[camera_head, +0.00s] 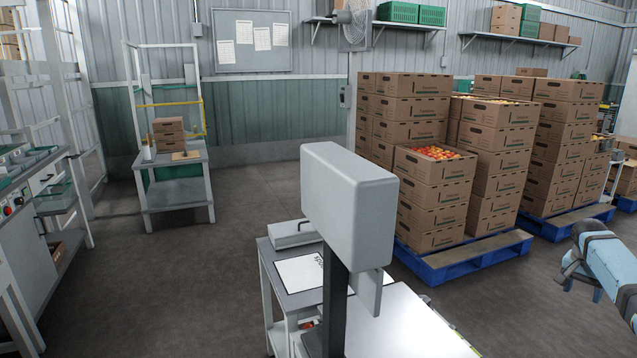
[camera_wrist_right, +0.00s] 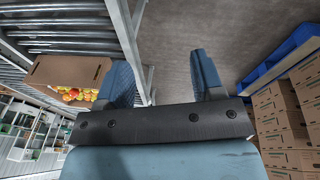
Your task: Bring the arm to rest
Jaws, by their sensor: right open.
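My right gripper (camera_head: 580,282) shows at the right edge of the head view, at the end of a light blue arm. It hangs over open floor, apart from the pallets. In the right wrist view its two blue fingers (camera_wrist_right: 163,78) stand well apart with nothing between them. My left gripper is out of view.
A grey table (camera_head: 306,299) with a white sheet is in front. Stacked cartons (camera_head: 436,192) stand on blue pallets (camera_head: 465,258) at right. A workbench (camera_head: 172,188) is at back left.

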